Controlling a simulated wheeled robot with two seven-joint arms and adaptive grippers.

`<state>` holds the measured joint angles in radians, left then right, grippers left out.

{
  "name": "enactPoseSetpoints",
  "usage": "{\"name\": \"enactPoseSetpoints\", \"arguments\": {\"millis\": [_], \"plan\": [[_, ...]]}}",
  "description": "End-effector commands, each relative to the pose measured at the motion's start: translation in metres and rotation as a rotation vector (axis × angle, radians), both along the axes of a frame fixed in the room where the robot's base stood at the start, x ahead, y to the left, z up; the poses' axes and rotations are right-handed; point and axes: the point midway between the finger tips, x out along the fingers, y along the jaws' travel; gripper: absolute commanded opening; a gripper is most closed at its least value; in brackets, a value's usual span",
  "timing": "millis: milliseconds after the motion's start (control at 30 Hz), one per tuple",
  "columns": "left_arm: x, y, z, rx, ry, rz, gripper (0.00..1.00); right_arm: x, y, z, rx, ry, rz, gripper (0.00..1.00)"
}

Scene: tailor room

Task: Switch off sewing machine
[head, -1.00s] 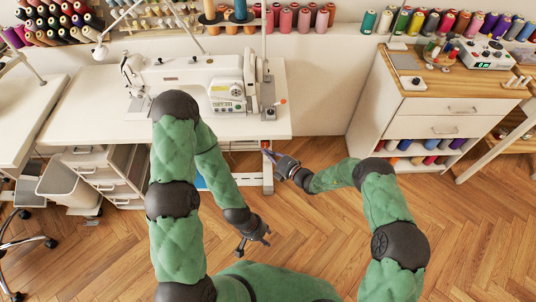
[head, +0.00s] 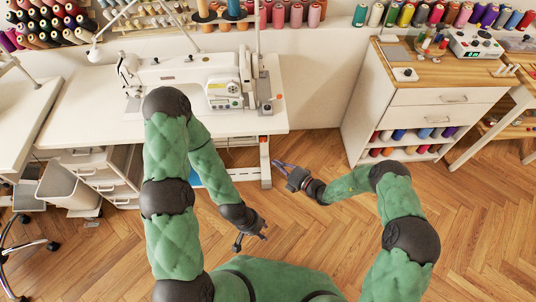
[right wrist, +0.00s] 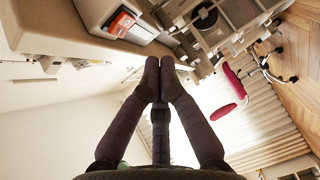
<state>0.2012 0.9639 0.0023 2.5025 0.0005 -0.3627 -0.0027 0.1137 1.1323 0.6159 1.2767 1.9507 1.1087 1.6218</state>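The white sewing machine (head: 188,72) stands on a white table (head: 215,121), its control panel (head: 223,88) at its right end. A small orange part (head: 278,97) shows near the table's right edge; I cannot tell if it is a switch. My right gripper (head: 278,163) is in front of the table's right part, apart from it and lower. In the right wrist view its fingertips (right wrist: 159,62) meet, with nothing visible between them. My left gripper (head: 250,242) is low over the floor, its fingers spread and empty.
A drawer cabinet (head: 400,112) stands at the right, with a grey bin (head: 70,187) at the left. Thread spools line the wall. The floor (head: 300,240) between is clear.

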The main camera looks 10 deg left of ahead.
Motion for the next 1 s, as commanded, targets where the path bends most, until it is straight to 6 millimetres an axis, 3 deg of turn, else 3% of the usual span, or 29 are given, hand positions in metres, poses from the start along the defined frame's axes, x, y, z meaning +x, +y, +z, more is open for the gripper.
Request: {"name": "enactPoseSetpoints", "arguments": {"millis": [133, 300, 1000], "plan": [[0.000, 0.000, 0.007, 0.000, 0.002, 0.002, 0.40, -0.012, -0.021, -0.002, 0.000, 0.003, -0.001, 0.00], [-0.001, 0.000, 0.010, 0.000, 0.001, 0.001, 0.40, -0.019, -0.034, -0.004, -0.001, 0.001, 0.001, 0.00], [0.000, 0.000, 0.010, 0.000, 0.001, 0.001, 0.40, -0.022, -0.036, -0.006, -0.007, -0.002, 0.009, 0.00]]}}
